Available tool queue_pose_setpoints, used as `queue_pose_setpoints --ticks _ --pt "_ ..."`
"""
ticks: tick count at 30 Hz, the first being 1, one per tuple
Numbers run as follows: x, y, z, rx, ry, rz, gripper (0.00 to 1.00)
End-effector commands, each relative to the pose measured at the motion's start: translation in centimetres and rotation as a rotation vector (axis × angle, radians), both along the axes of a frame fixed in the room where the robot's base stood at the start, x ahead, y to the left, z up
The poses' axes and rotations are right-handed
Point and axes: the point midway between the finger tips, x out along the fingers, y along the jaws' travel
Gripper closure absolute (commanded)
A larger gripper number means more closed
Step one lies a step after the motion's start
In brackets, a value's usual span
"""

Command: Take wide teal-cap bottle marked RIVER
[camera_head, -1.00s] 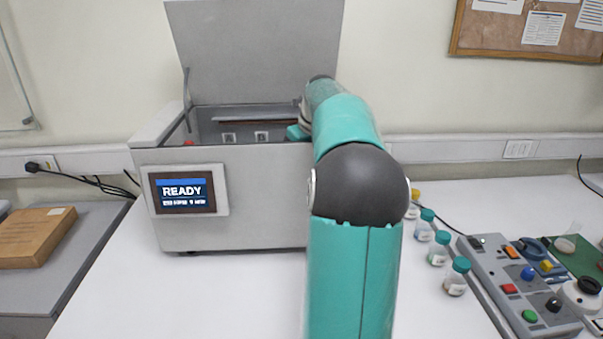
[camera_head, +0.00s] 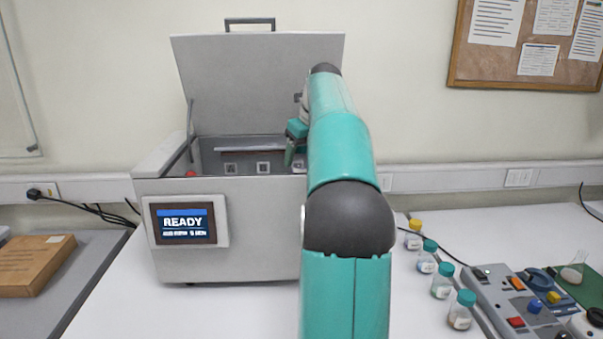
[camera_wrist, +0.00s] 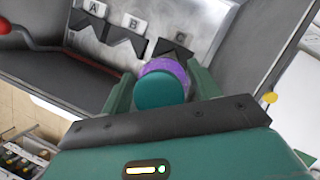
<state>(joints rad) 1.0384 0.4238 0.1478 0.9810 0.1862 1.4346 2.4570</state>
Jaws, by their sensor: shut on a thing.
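In the wrist view my gripper (camera_wrist: 160,76) is shut on a bottle with a teal cap (camera_wrist: 160,92) and a purple band around it. Its label is hidden, so I cannot read RIVER. The held bottle is inside or just above the open grey machine (camera_head: 235,215), by the slot marked C (camera_wrist: 172,48). I cannot tell whether it touches the slot. In the head view my gripper (camera_head: 294,147) shows beside my arm, above the machine's front rim; the bottle is not visible there.
Slots A (camera_wrist: 94,12) and B (camera_wrist: 130,28) look empty. The machine's raised lid (camera_head: 255,85) stands behind, and its screen (camera_head: 182,222) reads READY. Several small bottles (camera_head: 442,281) stand on the bench at right, next to a control box (camera_head: 505,300).

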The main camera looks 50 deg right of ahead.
Motion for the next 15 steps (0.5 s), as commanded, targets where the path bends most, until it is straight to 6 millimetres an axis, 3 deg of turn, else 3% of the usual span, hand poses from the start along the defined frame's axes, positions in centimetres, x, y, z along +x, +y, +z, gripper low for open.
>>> queue_pose_setpoints --ticks 4,15 --pt "0.1 0.0 2.7 -0.005 -0.003 0.002 0.74" --pt "0.1 -0.2 6.7 0.0 -0.003 0.001 0.74"
